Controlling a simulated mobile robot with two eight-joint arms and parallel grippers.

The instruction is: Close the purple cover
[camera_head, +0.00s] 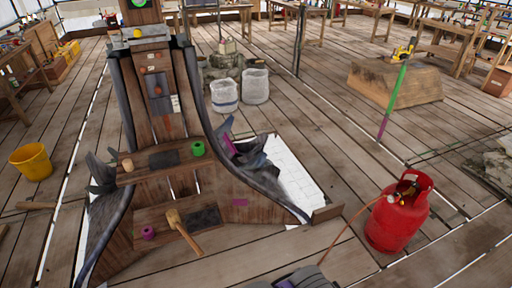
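A tall wooden spire structure (165,95) with grey curved sides stands left of centre. Several purple parts show, and I cannot tell for sure which is the purple cover. A tilted purple piece (228,143) stands out at the structure's right side, by the grey sheeting. A purple ring-like piece (148,233) sits on the lower ledge. Neither of my grippers can be made out. A dark shape with a purple patch at the bottom edge is cut off and unclear.
A mallet (182,230) lies on the lower ledge, and a green piece (198,148) is on the upper ledge. A red gas cylinder (398,215) with a hose stands at right. A yellow bucket (31,162) is at left. Plank floor between is mostly clear.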

